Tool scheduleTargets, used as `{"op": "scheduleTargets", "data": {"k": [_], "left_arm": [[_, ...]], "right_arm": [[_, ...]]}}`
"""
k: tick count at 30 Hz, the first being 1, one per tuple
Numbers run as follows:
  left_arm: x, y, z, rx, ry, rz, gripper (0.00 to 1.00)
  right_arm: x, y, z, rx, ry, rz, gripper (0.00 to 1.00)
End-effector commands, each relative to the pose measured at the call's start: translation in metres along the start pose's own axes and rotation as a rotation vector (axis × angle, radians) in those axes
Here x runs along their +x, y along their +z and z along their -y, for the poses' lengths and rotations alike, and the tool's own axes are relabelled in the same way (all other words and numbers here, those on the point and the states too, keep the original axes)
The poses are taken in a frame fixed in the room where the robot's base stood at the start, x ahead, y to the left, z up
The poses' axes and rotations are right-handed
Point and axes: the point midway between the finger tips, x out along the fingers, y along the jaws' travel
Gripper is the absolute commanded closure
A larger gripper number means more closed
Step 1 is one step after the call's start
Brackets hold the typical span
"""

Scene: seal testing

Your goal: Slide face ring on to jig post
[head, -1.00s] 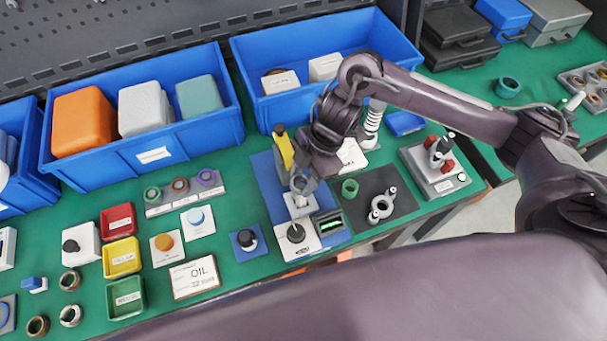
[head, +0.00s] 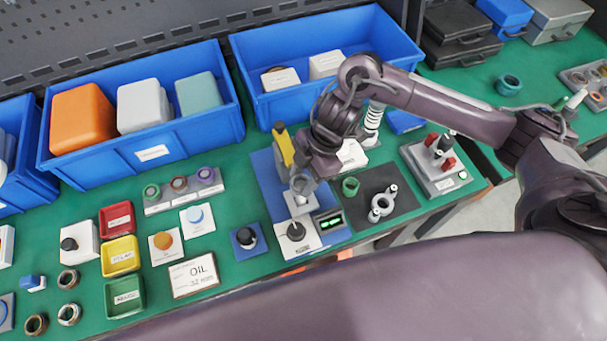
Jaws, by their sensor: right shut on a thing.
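My right gripper (head: 303,180) points down over the blue mat at the middle of the bench, and its fingers are shut. A small grey round piece, which I take to be the face ring (head: 301,185), shows at its fingertips. It is right over a pale square block (head: 299,203), and the gripper hides most of it. I cannot tell whether a jig post stands under the ring, or whether the ring is around it. A black upright knob or post on a white base (head: 295,231) stands just in front. My left gripper is not in view.
A small display box (head: 329,221) stands right of the white base. A yellow upright tool (head: 283,147) is close behind the gripper. A green ring (head: 350,187) and a grey two-lobed part (head: 382,205) lie to the right. Blue bins (head: 330,95) line the back.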

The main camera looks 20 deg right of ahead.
Motion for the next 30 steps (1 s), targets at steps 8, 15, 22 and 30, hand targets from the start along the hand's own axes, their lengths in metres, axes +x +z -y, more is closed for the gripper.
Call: {"op": "scheduleTargets", "data": {"k": [8,15,22,30], "left_arm": [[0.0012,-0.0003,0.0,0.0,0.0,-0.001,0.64],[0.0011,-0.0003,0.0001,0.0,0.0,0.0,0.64],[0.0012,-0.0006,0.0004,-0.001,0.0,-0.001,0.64],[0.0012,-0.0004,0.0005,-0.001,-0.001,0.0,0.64]], "right_arm": [[0.0021,0.0007,-0.0001,0.0,0.0,0.0,0.81],[0.002,0.0007,-0.0001,0.0,0.0,0.0,0.45],[0.0016,0.0007,-0.0011,0.0,0.004,0.0,0.33],[0.0009,0.0006,-0.0025,0.001,0.008,-0.001,0.33]]}}
